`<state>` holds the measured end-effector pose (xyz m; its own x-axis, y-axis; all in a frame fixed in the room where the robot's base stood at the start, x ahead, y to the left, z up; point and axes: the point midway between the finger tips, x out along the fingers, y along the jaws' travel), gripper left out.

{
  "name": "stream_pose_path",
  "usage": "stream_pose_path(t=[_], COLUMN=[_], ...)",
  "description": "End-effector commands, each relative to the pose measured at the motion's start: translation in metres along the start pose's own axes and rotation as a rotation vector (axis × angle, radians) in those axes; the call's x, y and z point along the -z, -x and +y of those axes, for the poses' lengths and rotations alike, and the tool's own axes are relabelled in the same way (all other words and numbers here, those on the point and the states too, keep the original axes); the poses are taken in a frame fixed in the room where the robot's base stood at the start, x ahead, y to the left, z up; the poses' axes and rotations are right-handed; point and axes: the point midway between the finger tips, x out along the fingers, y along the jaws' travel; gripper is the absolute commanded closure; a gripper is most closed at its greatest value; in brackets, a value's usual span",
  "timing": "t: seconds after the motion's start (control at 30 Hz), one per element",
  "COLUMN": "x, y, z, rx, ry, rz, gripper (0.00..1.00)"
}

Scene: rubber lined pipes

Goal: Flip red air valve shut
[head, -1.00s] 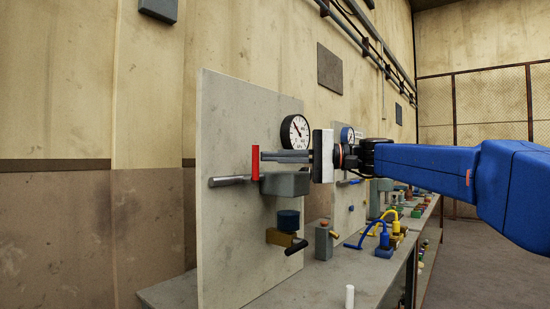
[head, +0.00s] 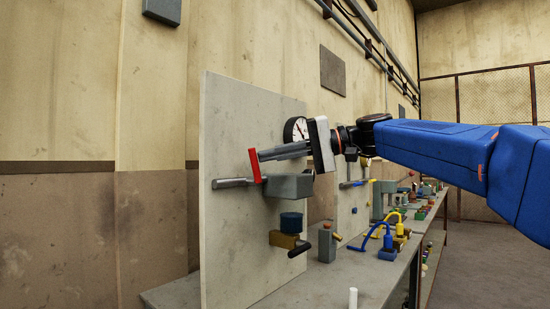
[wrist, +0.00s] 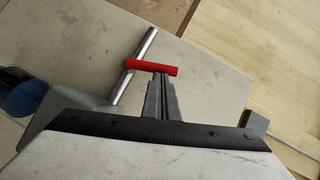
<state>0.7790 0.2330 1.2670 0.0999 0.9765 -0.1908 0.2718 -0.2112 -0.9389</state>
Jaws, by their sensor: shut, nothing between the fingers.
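The red valve handle (head: 254,166) is a short red bar on the grey panel (head: 225,240). It sits by a metal pipe (head: 232,183) that runs into a grey valve block (head: 290,186). In the head view it leans, its top to the left. My gripper (head: 261,156) is shut and empty, with its fingertips at the handle, seemingly touching it. In the wrist view the handle (wrist: 152,68) lies across the pipe (wrist: 136,68), just ahead of my fingertips (wrist: 161,76). The exact contact is hidden.
A round gauge (head: 294,130) is partly hidden behind my gripper. Below the block is a brass fitting (head: 284,239) with a blue cap (head: 291,222). A grey post (head: 327,245) and a white peg (head: 352,298) stand on the bench. Further along are blue and yellow fittings (head: 388,240).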

Motion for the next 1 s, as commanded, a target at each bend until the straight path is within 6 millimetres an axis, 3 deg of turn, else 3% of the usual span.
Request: stream_pose_path(t=[0.4, 1.0], x=[-0.023, -0.054], y=[-0.015, -0.037], z=[-0.011, -0.006], rx=[-0.219, -0.528], ry=[0.332, 0.795], rz=[-0.002, -0.004], gripper=[1.0, 1.0])
